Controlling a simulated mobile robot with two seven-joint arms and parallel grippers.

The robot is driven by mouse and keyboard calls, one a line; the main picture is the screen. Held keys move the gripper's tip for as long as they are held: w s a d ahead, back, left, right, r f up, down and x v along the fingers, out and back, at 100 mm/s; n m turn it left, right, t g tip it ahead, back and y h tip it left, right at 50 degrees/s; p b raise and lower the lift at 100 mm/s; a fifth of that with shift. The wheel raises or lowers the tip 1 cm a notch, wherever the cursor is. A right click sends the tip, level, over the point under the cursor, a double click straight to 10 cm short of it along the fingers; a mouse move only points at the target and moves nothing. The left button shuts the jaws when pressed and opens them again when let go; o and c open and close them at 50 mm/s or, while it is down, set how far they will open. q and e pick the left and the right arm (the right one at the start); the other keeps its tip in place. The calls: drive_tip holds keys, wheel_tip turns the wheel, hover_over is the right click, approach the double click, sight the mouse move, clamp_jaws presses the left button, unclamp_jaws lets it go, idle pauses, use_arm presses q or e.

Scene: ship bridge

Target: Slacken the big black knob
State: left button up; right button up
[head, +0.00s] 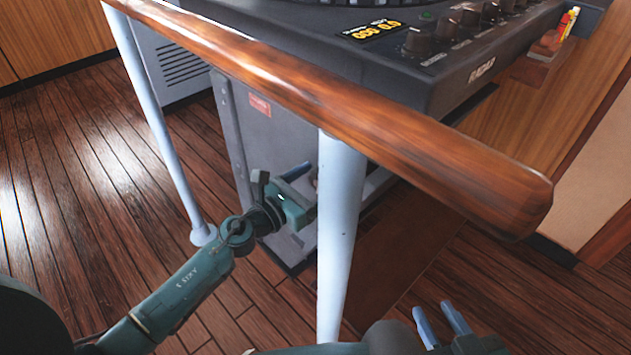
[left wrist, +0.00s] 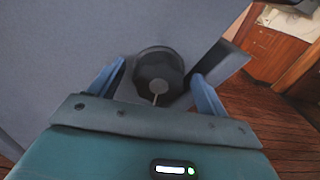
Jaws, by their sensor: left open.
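The big black knob (left wrist: 158,72) is on the grey side of a console, in the middle of the left wrist view. It is round and dark, with a pale line on its face. The two blue fingers of my left gripper (left wrist: 159,67) are open, one on each side of the knob, with gaps showing. In the head view my left gripper (head: 293,196) is at the lower console side, behind the rail, partly covered by a pale post; the knob is hard to make out there. My right gripper (head: 432,307) is open and empty at the bottom.
A thick wooden handrail (head: 350,105) on pale posts (head: 340,240) crosses in front of the console, close to my left arm. A radar unit (head: 395,60) with several small knobs is on top. The plank floor (head: 80,180) at left is clear.

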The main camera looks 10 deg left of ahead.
use_arm(q)
drive_tip(key=c, duration=1)
